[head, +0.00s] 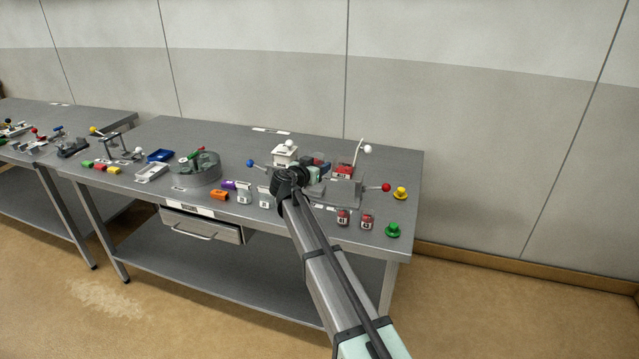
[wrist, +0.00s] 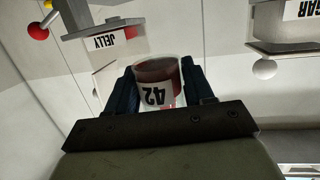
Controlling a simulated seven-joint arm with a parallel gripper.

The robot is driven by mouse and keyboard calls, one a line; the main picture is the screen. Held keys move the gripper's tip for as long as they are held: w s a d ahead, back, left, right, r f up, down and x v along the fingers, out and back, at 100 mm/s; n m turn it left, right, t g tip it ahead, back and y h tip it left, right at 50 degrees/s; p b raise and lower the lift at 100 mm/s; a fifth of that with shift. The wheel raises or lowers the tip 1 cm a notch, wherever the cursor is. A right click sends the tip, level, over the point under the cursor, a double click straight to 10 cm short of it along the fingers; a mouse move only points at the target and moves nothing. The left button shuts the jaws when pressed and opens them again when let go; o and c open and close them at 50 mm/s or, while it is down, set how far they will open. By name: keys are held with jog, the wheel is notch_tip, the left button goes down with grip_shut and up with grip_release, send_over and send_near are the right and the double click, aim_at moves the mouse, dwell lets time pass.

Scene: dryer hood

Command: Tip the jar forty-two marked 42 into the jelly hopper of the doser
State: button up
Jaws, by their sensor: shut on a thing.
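Jar forty-two (wrist: 158,85) is a clear jar with dark red contents and a white label marked 42, which reads upside down in the wrist view. My gripper (wrist: 154,92) is shut on it, one dark blue finger on each side. The hopper marked JELLY (wrist: 118,58) is just beyond the jar, up and to the left in the wrist view. I cannot tell whether they touch.
A hopper labelled SUGAR (wrist: 291,28) is at the upper right of the wrist view. Two red jars (head: 343,217) (head: 367,221) stand at the bench's front. Ball-ended levers, one red (head: 386,187), one white (head: 367,149), stick out nearby. Yellow (head: 401,193) and green (head: 392,230) knobs stand at right.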

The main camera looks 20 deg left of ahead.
jog(key=shift+w+a+r, duration=0.25)
jog(key=shift+w+r, duration=0.2)
jog(key=shift+r, duration=0.05)
jog(key=shift+w+a+r, duration=0.25)
jog(key=shift+w+r, duration=0.2)
jog(key=w+d+r, duration=0.1)
jog(key=w+d, duration=0.2)
jog(key=w+d+r, duration=0.1)
jog(key=w+d, duration=0.1)
jog(key=shift+w+r, duration=0.25)
jog(key=shift+r, duration=0.1)
jog(key=m+y, duration=0.1)
jog(key=m, duration=0.1)
jog(key=a+m+y, duration=0.1)
jog(key=m, duration=0.1)
jog(key=a+m, duration=0.1)
jog(key=m, duration=0.2)
jog(key=shift+r+g+y, duration=0.4)
jog(key=shift+f+m+y, duration=0.1)
jog(key=shift+m+y, duration=0.6)
jog(key=shift+m, duration=0.5)
